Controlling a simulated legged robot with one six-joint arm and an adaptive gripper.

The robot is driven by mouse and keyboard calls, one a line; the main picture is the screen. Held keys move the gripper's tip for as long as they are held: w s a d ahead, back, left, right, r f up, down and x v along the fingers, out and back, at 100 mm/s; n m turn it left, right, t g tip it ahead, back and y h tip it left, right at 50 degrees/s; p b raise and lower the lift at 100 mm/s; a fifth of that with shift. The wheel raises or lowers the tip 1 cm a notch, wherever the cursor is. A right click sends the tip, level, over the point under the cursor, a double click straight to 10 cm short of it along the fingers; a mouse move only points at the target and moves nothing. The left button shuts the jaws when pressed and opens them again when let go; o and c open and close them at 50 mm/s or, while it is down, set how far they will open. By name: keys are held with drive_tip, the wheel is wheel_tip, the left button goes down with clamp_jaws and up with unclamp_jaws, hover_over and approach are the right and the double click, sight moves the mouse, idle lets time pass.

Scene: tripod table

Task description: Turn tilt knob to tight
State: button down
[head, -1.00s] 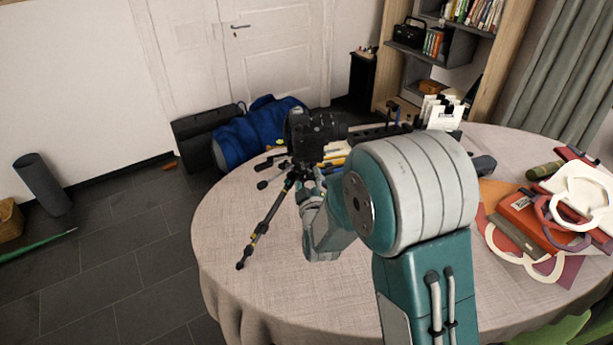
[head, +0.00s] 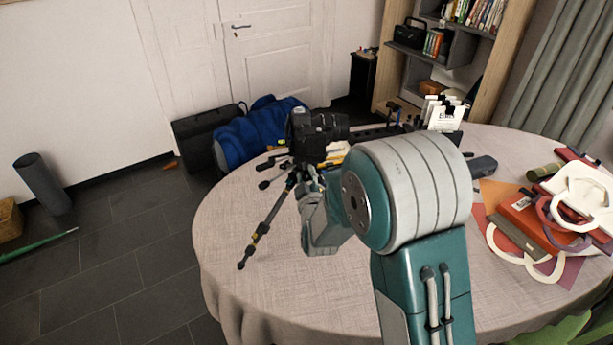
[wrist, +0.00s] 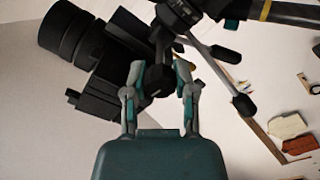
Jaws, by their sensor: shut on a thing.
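A black camera (head: 312,130) sits on a small black tripod (head: 262,228) at the left part of the round table. In the wrist view the camera (wrist: 88,45) is at upper left, tipped in the picture. My gripper (wrist: 160,70) has its two fingers on either side of a dark knob (wrist: 156,84) under the tripod head, shut on it. The knob's markings cannot be read. In the head view my gripper (head: 312,183) is beside the tripod head, and my arm hides the knob there.
The round table (head: 225,215) has a pale cloth. Red and orange folders (head: 528,222) and white ring shapes lie at right. White card holders (head: 446,116) stand behind my arm. The front left of the table is clear. A blue bag (head: 255,135) is on the floor behind.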

drive_tip(key=shift+f, duration=0.2)
drive_tip(key=m, duration=0.4)
drive_tip(key=shift+s, duration=0.1)
drive_tip(key=m, duration=0.4)
drive_tip(key=shift+a+f+m, duration=0.1)
drive_tip(key=shift+m, duration=0.2)
drive_tip(key=m, duration=0.4)
drive_tip(key=shift+m, duration=2.2)
